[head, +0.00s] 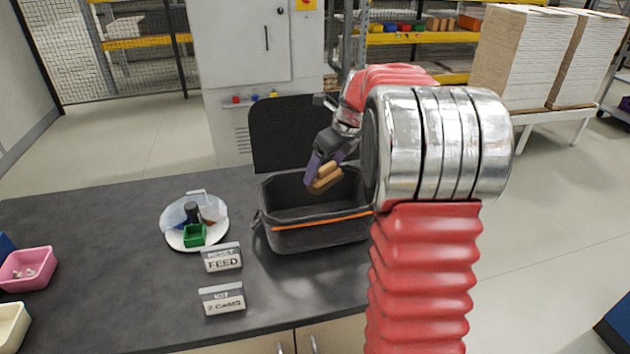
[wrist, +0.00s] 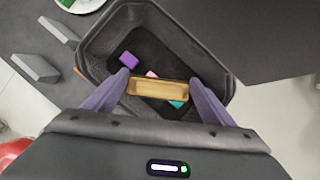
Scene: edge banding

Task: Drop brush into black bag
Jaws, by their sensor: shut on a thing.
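The black bag (head: 313,234) stands open on the dark table in the head view, with its lid (head: 292,133) raised at the back and an orange stripe on its front. It also shows in the wrist view (wrist: 95,40), with a purple block (wrist: 129,59), a teal piece and a pink piece inside. My gripper (head: 322,172) is shut on the brush, a tan wooden piece (wrist: 158,88), and holds it over the bag's opening. The brush also shows in the head view (head: 325,178). Its bristles cannot be made out.
Left of the bag is a white plate (head: 175,237) with a green box (head: 194,235) and other items. Two label signs (head: 221,258) stand in front of it. A pink bin (head: 27,269) is at the far left. The table between the bin and plate is clear.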

